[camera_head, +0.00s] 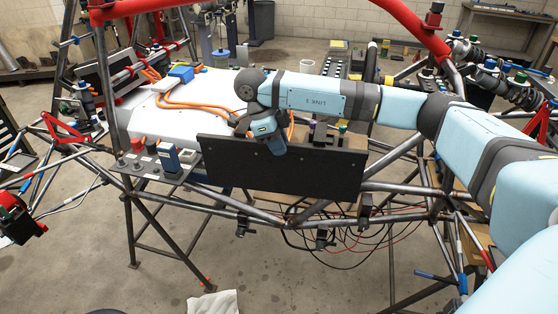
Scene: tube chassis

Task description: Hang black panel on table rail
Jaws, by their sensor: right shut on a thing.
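The black panel (283,170) is a flat dark rectangle, roughly upright, at the centre of the head view in front of the tube chassis. My right gripper (270,142) is at the panel's top edge, left of its middle, and is shut on it. The fingertips are partly hidden by the wrist. Grey chassis tubes (220,203) run along and below the panel's lower edge; I cannot tell whether the panel touches them. I cannot make out which tube or edge is the table rail. My left gripper is not in view.
A white battery-like box (165,110) with orange cables lies behind the panel. A small shelf with a blue device (168,160) stands just left of it. Loose wires and black clamps (243,226) hang below. Red tubes (345,13) cross above. A white cloth (214,303) lies on the floor.

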